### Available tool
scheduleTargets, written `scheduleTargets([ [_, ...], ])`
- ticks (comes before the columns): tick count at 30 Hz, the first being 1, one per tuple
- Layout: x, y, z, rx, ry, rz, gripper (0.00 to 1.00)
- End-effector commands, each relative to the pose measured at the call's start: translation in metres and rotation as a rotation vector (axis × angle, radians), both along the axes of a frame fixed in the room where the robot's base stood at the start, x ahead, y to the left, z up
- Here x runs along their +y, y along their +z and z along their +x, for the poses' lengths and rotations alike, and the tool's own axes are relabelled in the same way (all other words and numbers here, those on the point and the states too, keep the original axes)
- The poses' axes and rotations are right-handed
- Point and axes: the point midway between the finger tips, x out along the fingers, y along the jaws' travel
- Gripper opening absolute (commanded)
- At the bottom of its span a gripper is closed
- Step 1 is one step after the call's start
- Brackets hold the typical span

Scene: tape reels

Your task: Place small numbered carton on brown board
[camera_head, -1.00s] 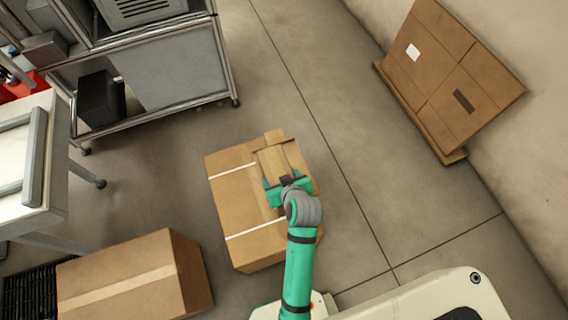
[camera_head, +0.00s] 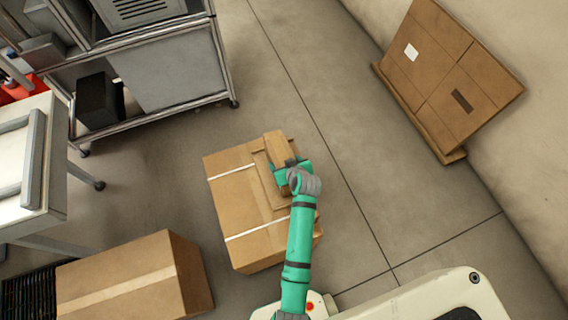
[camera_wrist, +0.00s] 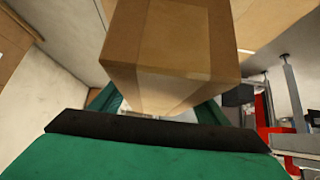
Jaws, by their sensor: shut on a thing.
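A small tan carton (camera_head: 277,147) is in my gripper (camera_head: 287,170), above the far right part of a large taped box. In the wrist view the carton (camera_wrist: 172,45) fills the upper middle, between the green fingers of my gripper (camera_wrist: 155,108). No number can be read on it. A flat brown board (camera_head: 268,190) lies on top of the large box, partly covered by my gripper and the carton. I cannot tell whether the carton touches the board.
The large box (camera_head: 236,205) stands on the floor with pale tape bands. Another taped carton (camera_head: 120,280) stands at lower left. A metal rack (camera_head: 175,70) and white table (camera_head: 30,200) are on the left. Flattened cardboard (camera_head: 450,75) leans on the right wall. Floor to the right is clear.

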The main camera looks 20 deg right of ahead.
Motion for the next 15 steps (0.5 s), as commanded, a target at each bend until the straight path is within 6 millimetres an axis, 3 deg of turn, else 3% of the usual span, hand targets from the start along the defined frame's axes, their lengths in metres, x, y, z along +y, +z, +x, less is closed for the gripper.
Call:
scheduleTargets([
  [4,-0.0007,-0.0108,0.0009,-0.003,-0.001,-0.001,0.3],
  [15,-0.0003,-0.0139,0.001,-0.004,-0.001,-0.001,0.3],
])
